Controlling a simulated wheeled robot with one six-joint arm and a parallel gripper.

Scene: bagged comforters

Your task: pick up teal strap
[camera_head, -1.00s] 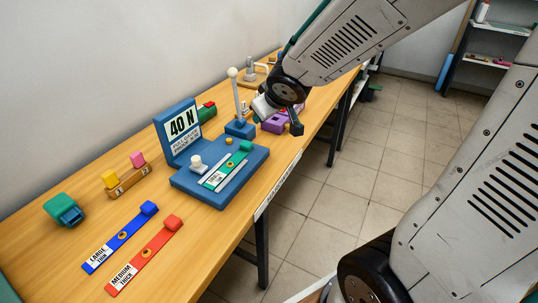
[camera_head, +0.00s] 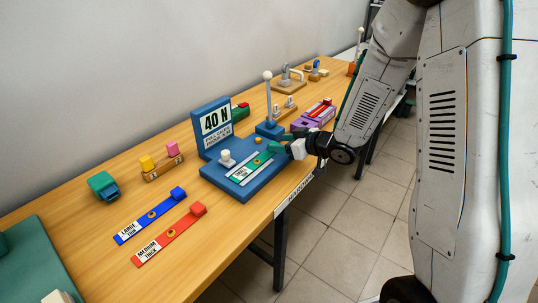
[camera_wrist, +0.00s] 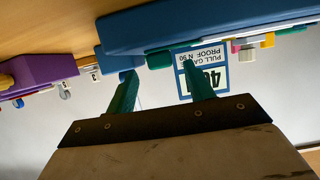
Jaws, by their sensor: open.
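The teal strap (camera_head: 247,173) lies along the top of the blue pull-gauge base (camera_head: 222,185), with a white label on its near part. Its raised end block is partly hidden by my gripper in the head view; a green block (camera_wrist: 158,61) shows between the finger lines in the upside-down wrist view. My gripper (camera_head: 279,143) is at the strap's right end, with green fingers pointing left. In the wrist view the fingers (camera_wrist: 160,72) are apart, with nothing clearly held between them. Contact with the strap cannot be told.
The gauge's upright "40 N" panel (camera_head: 212,126) and a post with a white ball (camera_head: 268,98) stand close to my gripper. A blue strap (camera_head: 150,217) and a red strap (camera_head: 168,236) lie at the front of the table (camera_head: 90,240).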

